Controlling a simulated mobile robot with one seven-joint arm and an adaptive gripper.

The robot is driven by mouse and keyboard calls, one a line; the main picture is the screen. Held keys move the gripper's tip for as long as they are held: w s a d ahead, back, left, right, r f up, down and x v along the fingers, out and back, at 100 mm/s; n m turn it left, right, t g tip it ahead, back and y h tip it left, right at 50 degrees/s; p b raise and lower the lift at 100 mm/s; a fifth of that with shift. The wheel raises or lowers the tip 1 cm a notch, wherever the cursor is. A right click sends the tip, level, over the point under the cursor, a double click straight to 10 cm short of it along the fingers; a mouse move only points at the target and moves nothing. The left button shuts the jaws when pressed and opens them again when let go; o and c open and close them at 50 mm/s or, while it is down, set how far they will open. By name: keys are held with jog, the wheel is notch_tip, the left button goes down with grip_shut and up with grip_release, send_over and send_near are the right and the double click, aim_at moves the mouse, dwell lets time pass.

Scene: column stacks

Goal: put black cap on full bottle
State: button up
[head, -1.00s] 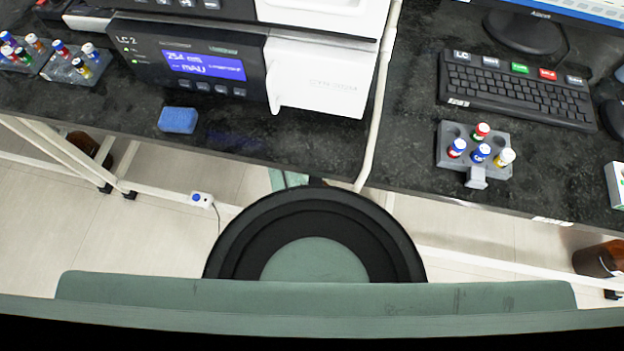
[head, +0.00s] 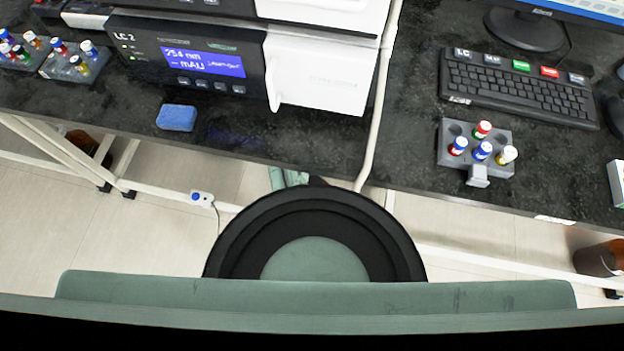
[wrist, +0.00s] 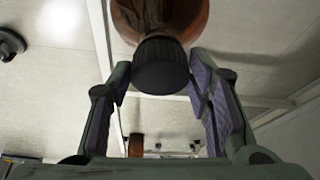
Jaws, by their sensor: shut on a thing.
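In the wrist view my gripper (wrist: 160,85) has its two fingers on either side of a ribbed black cap (wrist: 161,66), and it is shut on it. A brown bottle (wrist: 165,14) shows right behind the cap at the top edge, partly cut off. The cap overlaps the bottle's end in the picture; I cannot tell whether it is seated on it. The bottle's fill level cannot be seen. My gripper is not visible in the head view.
Brown bottles stand on the floor below the bench at left (head: 82,143) and right (head: 600,258). The dark bench holds a blue sponge (head: 177,117), a grey vial rack (head: 447,158), a keyboard (head: 520,88) and the LC 2 instrument (head: 190,58). White frame bars (head: 470,262) cross below.

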jog(key=shift+f, duration=0.1)
dwell(0.3)
jog(key=o, duration=0.9)
jog(key=shift+c, duration=0.2)
jog(key=v, duration=1.2)
